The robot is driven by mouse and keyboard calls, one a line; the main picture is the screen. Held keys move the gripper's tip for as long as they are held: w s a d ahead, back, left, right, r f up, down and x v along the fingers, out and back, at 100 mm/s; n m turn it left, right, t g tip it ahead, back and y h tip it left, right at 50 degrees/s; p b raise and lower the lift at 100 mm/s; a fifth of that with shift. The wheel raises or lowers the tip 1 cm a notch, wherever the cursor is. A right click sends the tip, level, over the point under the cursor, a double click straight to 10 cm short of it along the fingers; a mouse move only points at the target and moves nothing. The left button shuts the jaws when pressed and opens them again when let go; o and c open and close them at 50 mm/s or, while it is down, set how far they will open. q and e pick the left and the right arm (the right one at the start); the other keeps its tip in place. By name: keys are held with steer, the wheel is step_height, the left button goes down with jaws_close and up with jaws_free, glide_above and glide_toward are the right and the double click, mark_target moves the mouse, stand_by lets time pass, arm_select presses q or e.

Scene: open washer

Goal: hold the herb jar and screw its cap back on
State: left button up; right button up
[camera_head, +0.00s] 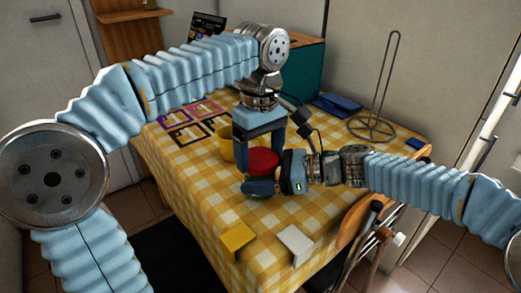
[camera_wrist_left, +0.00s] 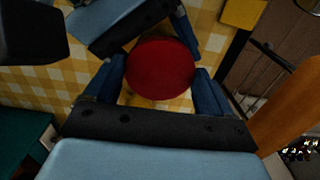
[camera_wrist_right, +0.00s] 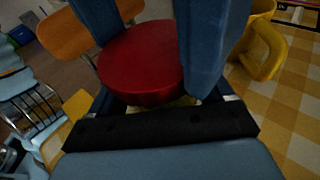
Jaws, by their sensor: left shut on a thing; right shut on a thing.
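The red cap (camera_head: 264,160) sits level above the checked table, between the fingers of my left gripper (camera_head: 261,150), which comes down from above and is shut on it. The left wrist view shows the cap (camera_wrist_left: 160,68) from above, with a finger of the left gripper (camera_wrist_left: 157,88) on each side. My right gripper (camera_head: 268,182) reaches in from the right, just below the cap, and is shut on the herb jar. In the right wrist view the cap (camera_wrist_right: 141,62) covers nearly all of the jar; only a pale strip shows beneath it. I cannot tell whether the threads are engaged.
A yellow mug (camera_head: 226,147) stands close behind the grippers. A yellow block (camera_head: 237,241) and a white block (camera_head: 296,244) lie at the table's front. A wire stand (camera_head: 373,127), a blue folded item (camera_head: 337,104) and a teal box (camera_head: 305,70) are at the back.

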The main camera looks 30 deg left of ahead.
arm_select(q)
steer(key=o, duration=1.3)
steer(key=shift+a, duration=0.1)
steer(key=shift+r, duration=0.1)
steer(key=shift+r, duration=1.05)
steer(key=n, duration=0.6)
steer(key=shift+w, duration=0.1)
steer(key=n, duration=0.7)
